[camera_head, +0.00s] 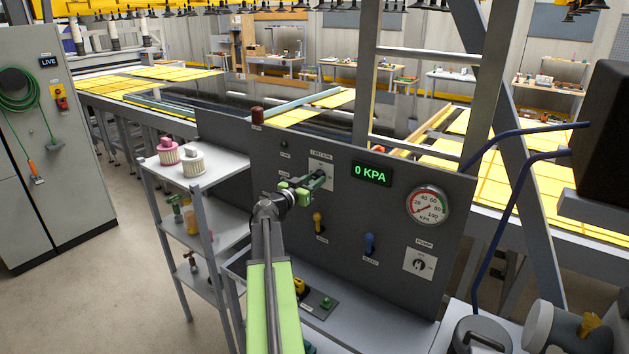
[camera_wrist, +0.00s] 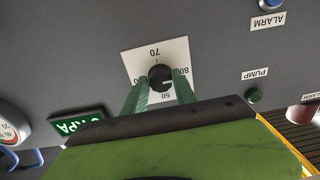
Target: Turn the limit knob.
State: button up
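The limit knob (camera_wrist: 160,77) is a round black knob on a white plate (camera_wrist: 172,53) with numbers around it, among them 50, 70 and 80. Its white mark points right in the wrist view, toward the 80. My gripper (camera_wrist: 161,80) has one green finger on each side of the knob, and both fingertips seem to touch it. In the head view my gripper (camera_head: 318,180) is at the panel, in front of the white plate (camera_head: 318,167). The knob is hidden there by my gripper.
The grey panel (camera_head: 345,240) also carries a green 0 KPA display (camera_head: 371,173), a dial gauge (camera_head: 427,205), a yellow lever (camera_head: 318,222), a blue lever (camera_head: 369,245) and another knob (camera_head: 419,264).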

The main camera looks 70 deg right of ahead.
grip_shut()
jog(key=shift+s+d, duration=0.1)
jog(key=shift+d, duration=0.05)
jog(key=shift+n, duration=0.3)
